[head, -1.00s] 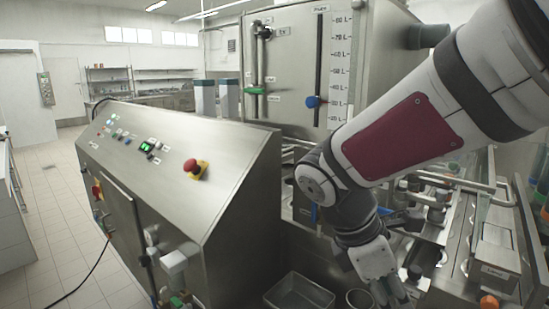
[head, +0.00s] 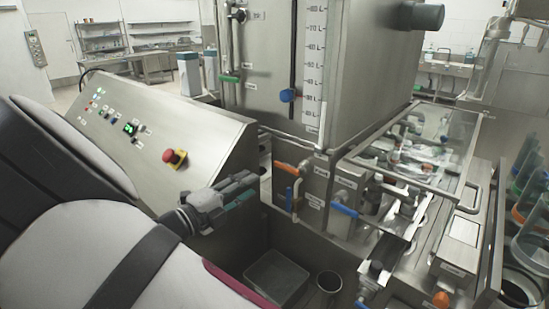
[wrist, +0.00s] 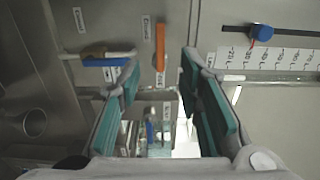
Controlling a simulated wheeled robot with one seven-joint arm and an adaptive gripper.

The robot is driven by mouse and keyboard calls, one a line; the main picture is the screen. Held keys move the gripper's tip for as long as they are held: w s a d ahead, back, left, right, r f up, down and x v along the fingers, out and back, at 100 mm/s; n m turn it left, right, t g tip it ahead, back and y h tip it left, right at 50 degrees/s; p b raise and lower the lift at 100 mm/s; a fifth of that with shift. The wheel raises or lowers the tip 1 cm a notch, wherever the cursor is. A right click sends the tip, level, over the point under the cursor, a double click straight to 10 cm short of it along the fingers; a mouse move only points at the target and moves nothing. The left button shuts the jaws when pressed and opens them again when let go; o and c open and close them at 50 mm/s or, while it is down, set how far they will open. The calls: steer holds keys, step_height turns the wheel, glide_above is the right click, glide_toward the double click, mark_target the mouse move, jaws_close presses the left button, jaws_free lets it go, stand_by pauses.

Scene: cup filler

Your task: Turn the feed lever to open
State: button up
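An orange lever (head: 286,168) lies sideways on the steel block below the tank. A label to its right appears to read "Feed". In the wrist view the orange lever (wrist: 160,48) shows just beyond the gap between my fingertips. My gripper (head: 246,188) is in front and to the left of it, in the head view. In the wrist view my gripper (wrist: 160,70) has its two teal-padded fingers apart with nothing held. I see no contact with the lever. A second small upright handle sits below it, with a blue part (wrist: 105,62) in the wrist view.
A blue lever (head: 344,210) sticks out at the right of the block. The sloped console (head: 215,135) with a red stop button (head: 174,158) is left of my gripper. A tray (head: 276,278) and a metal cup (head: 328,282) stand below.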

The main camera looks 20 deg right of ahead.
mark_target(280, 167)
steer(key=p+x, duration=0.1)
steer(key=x, duration=1.2)
steer(key=shift+w+d, duration=0.25)
steer(key=shift+w, duration=0.05)
jaws_close()
